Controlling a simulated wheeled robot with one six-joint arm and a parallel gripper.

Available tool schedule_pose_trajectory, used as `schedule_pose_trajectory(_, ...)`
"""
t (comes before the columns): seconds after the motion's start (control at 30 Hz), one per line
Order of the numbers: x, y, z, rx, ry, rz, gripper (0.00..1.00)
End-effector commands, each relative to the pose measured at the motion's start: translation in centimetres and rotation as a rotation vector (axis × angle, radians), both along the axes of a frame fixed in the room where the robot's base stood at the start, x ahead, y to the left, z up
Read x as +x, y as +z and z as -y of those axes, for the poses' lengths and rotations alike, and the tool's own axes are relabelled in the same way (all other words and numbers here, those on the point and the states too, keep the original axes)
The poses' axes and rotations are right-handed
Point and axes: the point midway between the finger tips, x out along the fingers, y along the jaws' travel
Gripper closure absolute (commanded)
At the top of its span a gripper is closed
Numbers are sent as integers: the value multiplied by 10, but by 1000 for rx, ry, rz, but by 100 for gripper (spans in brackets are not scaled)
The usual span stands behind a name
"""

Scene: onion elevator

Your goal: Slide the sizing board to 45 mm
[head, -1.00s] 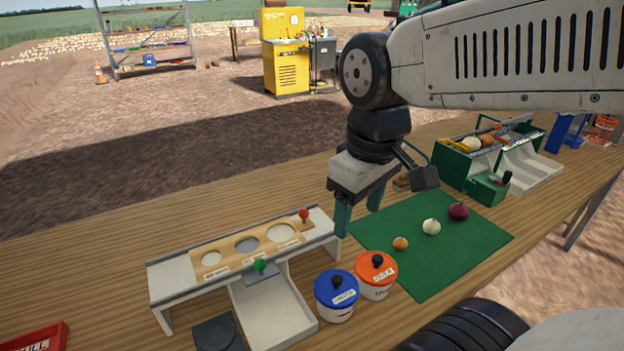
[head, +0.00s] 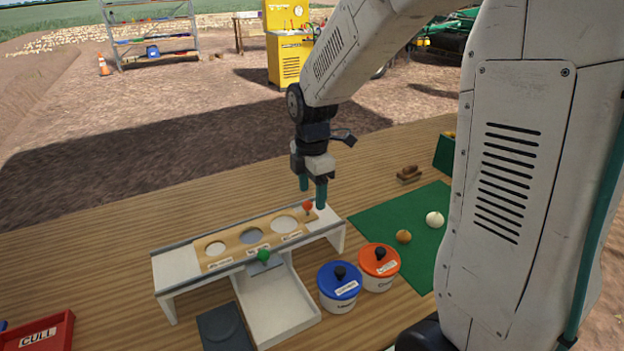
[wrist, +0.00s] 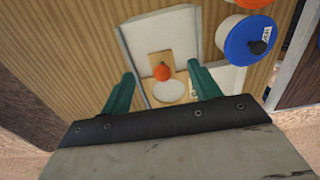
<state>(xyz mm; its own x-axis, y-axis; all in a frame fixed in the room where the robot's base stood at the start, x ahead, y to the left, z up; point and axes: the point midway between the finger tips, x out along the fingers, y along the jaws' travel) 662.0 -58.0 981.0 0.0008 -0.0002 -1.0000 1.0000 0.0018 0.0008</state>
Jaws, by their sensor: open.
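The sizing board (head: 228,244) is a tan wooden strip with several round holes of different sizes. It lies in a white bench-like frame (head: 176,266) with grey rails. A red-orange knob (head: 308,206) stands at the board's right end, and it also shows in the wrist view (wrist: 162,72). In the wrist view the knob appears between the fingers (wrist: 160,88); contact is not visible.
A blue-lidded pot (head: 339,287) and an orange-lidded pot (head: 380,266) stand right of the chute. A green mat (head: 375,226) with onions lies further right. A red CULL tray (head: 40,335) is at front left. The table behind the frame is clear.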

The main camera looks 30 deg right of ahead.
Motion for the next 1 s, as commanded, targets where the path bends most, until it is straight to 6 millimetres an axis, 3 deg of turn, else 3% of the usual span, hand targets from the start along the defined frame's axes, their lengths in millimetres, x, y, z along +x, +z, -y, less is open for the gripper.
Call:
schedule_pose_trajectory(0.1,-1,-20,0,0,-1,-5,38)
schedule_pose_trajectory(0.3,-1,-42,0,0,-1,-4,38)
schedule_pose_trajectory(0.67,-1,-47,0,0,-2,0,38)
schedule_pose_trajectory(0.87,0,-47,0,0,-2,0,91)
schedule_pose_trajectory(1.0,0,-46,1,0,-2,0,91)
